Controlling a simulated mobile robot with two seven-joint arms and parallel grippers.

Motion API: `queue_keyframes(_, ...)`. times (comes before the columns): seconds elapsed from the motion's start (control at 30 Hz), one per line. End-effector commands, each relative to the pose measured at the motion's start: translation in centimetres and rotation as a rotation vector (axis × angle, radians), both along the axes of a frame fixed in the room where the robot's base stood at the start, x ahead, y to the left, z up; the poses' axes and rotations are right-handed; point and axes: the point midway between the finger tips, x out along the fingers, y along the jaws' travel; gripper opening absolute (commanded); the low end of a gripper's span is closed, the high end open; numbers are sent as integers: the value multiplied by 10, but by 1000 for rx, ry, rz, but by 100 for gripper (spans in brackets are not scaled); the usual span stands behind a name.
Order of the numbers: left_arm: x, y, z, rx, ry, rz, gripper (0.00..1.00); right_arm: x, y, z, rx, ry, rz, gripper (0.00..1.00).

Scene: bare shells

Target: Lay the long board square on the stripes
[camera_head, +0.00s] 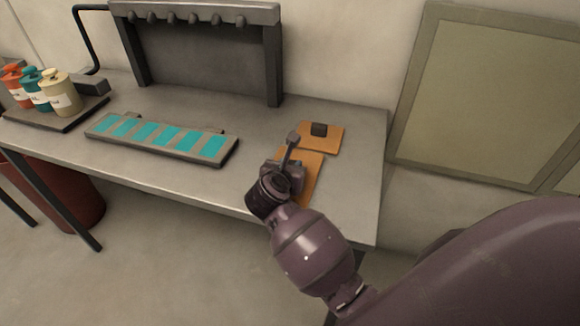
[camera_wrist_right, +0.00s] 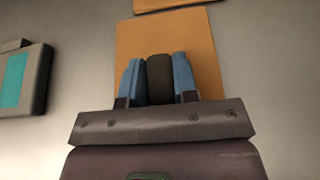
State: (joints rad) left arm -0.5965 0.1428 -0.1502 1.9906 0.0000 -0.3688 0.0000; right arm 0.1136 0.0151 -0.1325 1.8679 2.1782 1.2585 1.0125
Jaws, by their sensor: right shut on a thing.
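Two flat orange boards lie on the right part of the bench. The near board (camera_head: 312,182) is partly hidden by my right gripper (camera_head: 288,165); it looks the longer of the two. The far board (camera_head: 335,142) has a dark block-shaped knob on top. In the right wrist view the blue fingers of my right gripper (camera_wrist_right: 159,80) are shut on the dark knob (camera_wrist_right: 159,72) of the near board (camera_wrist_right: 165,32). The teal stripes (camera_head: 167,136) cross a grey plate (camera_head: 228,158) left of the boards. My left gripper is not in view.
A tray (camera_head: 75,120) with red, teal and cream bottles (camera_head: 60,92) stands at the left of the bench. A grey rack (camera_head: 205,50) stands behind the striped plate. Bare bench lies between plate and boards. A red bin (camera_head: 70,200) is below.

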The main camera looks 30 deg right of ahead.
Motion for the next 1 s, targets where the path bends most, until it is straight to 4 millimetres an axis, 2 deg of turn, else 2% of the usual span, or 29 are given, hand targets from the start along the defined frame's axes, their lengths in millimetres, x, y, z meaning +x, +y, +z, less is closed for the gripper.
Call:
queue_keyframes(0.27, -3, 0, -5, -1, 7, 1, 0, 0, 0, -4, 0, 0, 0, 2)
queue_keyframes(0.3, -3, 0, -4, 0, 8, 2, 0, 0, 0, -3, -1, -1, 0, 34)
queue_keyframes(0.43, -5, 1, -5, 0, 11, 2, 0, 0, 0, -3, -1, -1, 0, 53)
queue_keyframes(0.8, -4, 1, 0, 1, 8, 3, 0, 0, 0, 4, -1, -2, 1, 53)
queue_keyframes(1.0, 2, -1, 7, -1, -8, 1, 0, 3, 11, 10, 2, -1, 1, 53)
